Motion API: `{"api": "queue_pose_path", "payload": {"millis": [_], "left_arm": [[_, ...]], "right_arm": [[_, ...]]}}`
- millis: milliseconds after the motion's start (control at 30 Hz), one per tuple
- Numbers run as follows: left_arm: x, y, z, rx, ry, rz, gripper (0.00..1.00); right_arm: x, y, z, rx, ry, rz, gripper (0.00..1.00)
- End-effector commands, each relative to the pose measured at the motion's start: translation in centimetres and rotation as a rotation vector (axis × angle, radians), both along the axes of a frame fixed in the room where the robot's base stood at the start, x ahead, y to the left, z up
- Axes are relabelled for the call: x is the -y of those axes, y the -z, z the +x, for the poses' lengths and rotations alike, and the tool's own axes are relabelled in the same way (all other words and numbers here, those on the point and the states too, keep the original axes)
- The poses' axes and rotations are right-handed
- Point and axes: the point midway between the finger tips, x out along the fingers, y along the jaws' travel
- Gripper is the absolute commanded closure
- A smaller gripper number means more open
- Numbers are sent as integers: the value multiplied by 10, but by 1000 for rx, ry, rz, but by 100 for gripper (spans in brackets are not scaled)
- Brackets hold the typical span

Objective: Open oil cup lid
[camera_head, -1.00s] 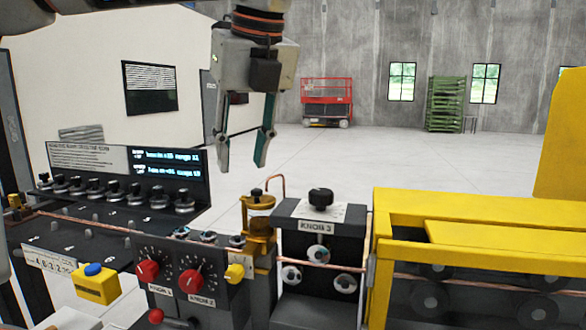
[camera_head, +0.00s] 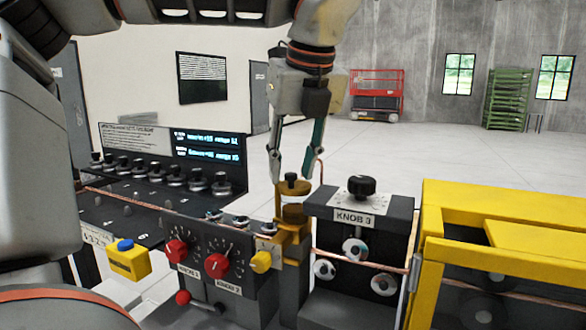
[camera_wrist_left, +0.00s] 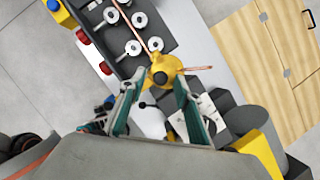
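The oil cup (camera_head: 293,213) is a golden brass cup standing between the red-knob control box and the KNOB 3 block. Its lid (camera_head: 292,189) is on it and has a small dark knob on top. My left gripper (camera_head: 292,172) points down over the cup, fingers apart and empty, one fingertip on each side of the lid knob in the picture. I cannot tell whether they touch the lid. In the left wrist view the brass cup (camera_wrist_left: 165,66) shows from above, between and just beyond the open fingertips. My right gripper is not in view.
The KNOB 3 block (camera_head: 345,225) stands close to the right of the cup, with a yellow frame (camera_head: 470,205) beyond it. A control box with red knobs (camera_head: 216,266) stands to the left. A thin copper tube rises just behind the cup.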

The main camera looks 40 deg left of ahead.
Motion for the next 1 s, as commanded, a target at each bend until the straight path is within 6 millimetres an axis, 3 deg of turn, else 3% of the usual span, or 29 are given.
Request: {"api": "queue_pose_path", "payload": {"millis": [267, 367, 400, 767, 1000], "left_arm": [[0, 1, 0, 0, 0, 0, 70], [0, 1, 0, 0, 0, 0, 96], [0, 1, 0, 0, 0, 0, 100], [-1, 1, -1, 2, 31, 1, 100], [-3, 0, -7, 6, 155, 3, 100]], "right_arm": [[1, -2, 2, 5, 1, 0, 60], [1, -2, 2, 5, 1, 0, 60], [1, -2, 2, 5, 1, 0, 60], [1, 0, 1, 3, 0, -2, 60], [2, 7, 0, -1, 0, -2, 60]]}}
